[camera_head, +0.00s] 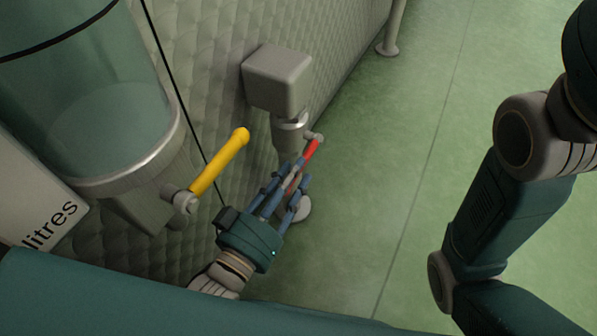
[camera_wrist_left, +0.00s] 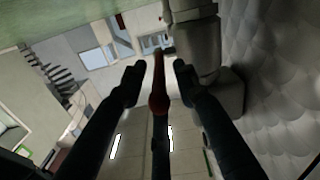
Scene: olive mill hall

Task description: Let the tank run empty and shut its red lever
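The red lever (camera_head: 312,149) sits on a grey upright pipe fitting (camera_head: 289,135) low beside the quilted wall. My left gripper (camera_head: 292,180) reaches it from below, fingers spread around it. In the left wrist view the red lever (camera_wrist_left: 158,92) lies between the two fingertips, with a gap on each side. A clear greenish tank (camera_head: 90,100) with a metal bottom rim is at the upper left; I cannot tell its liquid level. A yellow lever (camera_head: 218,163) on its outlet points up and right. My right gripper is out of view.
A grey box (camera_head: 278,80) tops the pipe fitting. A white sign reading "litres" (camera_head: 42,205) is at the left. The quilted wall (camera_head: 215,60) runs close behind the gripper. The green floor (camera_head: 390,170) to the right is clear.

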